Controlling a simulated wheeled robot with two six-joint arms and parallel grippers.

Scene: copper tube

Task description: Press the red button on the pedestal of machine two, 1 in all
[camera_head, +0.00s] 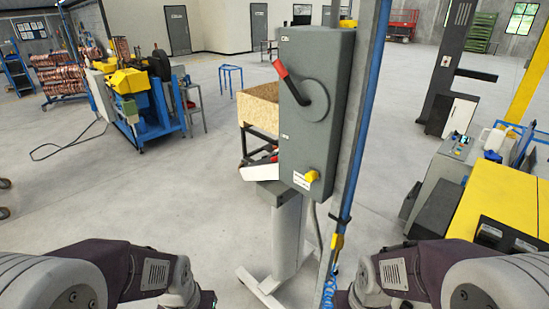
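A grey control box (316,110) stands straight ahead on a grey pedestal (287,235). A lever with a red handle (280,70) is on its front, and a small yellow part (312,176) is at its lower right. I cannot make out a red button on it. A second small console (456,145) with buttons and a screen stands at the right beside a yellow machine; its buttons are too small to tell apart. Both my arms come in at the bottom corners, and their grippers lie below the picture's edge.
A blue-edged post (362,110) rises just right of the box. The yellow machine (510,200) fills the right side. A wooden crate (259,107) stands behind the box. A blue and yellow machine (135,85) is at the left. The floor left of the pedestal is clear.

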